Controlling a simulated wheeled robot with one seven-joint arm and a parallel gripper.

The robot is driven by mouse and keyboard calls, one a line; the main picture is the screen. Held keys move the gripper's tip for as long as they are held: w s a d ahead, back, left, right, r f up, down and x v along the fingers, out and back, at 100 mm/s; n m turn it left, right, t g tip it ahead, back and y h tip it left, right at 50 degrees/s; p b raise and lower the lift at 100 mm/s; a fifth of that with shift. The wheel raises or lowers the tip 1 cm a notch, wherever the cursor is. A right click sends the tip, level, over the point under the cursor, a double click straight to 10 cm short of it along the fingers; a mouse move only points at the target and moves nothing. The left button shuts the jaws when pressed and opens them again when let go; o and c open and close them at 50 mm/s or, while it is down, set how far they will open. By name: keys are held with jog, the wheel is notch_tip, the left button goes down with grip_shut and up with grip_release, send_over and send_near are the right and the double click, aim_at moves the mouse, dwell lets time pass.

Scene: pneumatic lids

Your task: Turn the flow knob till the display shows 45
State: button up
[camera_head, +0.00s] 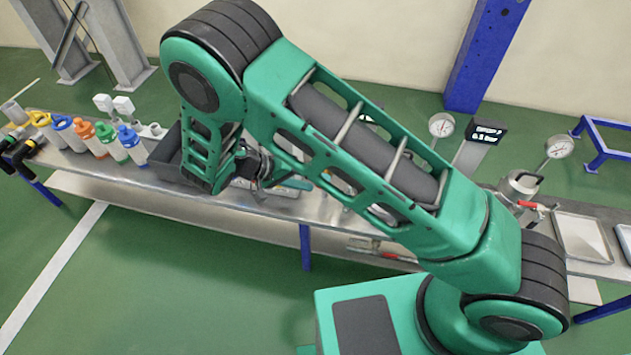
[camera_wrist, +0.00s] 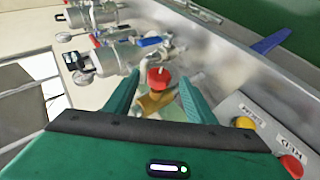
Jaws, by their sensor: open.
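My gripper (camera_wrist: 159,80) is open in the wrist view, with a green finger on each side of the picture's middle. A red round knob (camera_wrist: 157,76) on a yellow-brass body (camera_wrist: 155,103) shows between the fingers, beyond or level with their tips. I cannot tell whether they touch it, or whether it is the flow knob. In the head view my arm covers most of the gripper and what lies below it. A dark display (camera_head: 488,132) with white characters stands on a grey post at the right; its digits are too small to read surely.
Several coloured-cap bottles (camera_head: 105,135) and a dark bin (camera_head: 168,158) stand on the left of the metal bench (camera_head: 110,172). Round gauges (camera_head: 441,125), a metal pot (camera_head: 520,185) and a tray (camera_head: 582,238) are at the right. Yellow (camera_wrist: 243,122) and red (camera_wrist: 292,165) buttons sit beside my gripper.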

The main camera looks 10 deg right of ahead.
jog(key=v, duration=0.9)
jog(key=w+d+r+m+g+y, duration=0.1)
jog(key=w+d+r, duration=0.1)
jog(key=d+r, duration=0.4)
jog(key=w+d+r+g+y, duration=0.15)
jog(key=d+r, duration=0.25)
jog(key=d, duration=0.4)
jog(key=s+d+r+m+g+y, duration=0.1)
jog(key=s+d+r+y, duration=0.2)
jog(key=d, duration=0.6)
jog(key=s+d+r+m+y, duration=0.1)
jog(key=s+d+r, duration=0.3)
jog(key=d+r, duration=0.3)
jog(key=s+d+y, duration=0.1)
jog(key=s+d, duration=0.2)
jog(key=s, duration=0.4)
jog(key=s+d+r+t+y, duration=0.1)
jog(key=s+d, duration=0.2)
jog(key=s, duration=0.4)
jog(key=s+d+r+m+t+y, duration=0.1)
jog(key=s+d+y, duration=0.1)
jog(key=s+d, duration=0.2)
jog(key=s, duration=0.3)
jog(key=shift+s, duration=0.3)
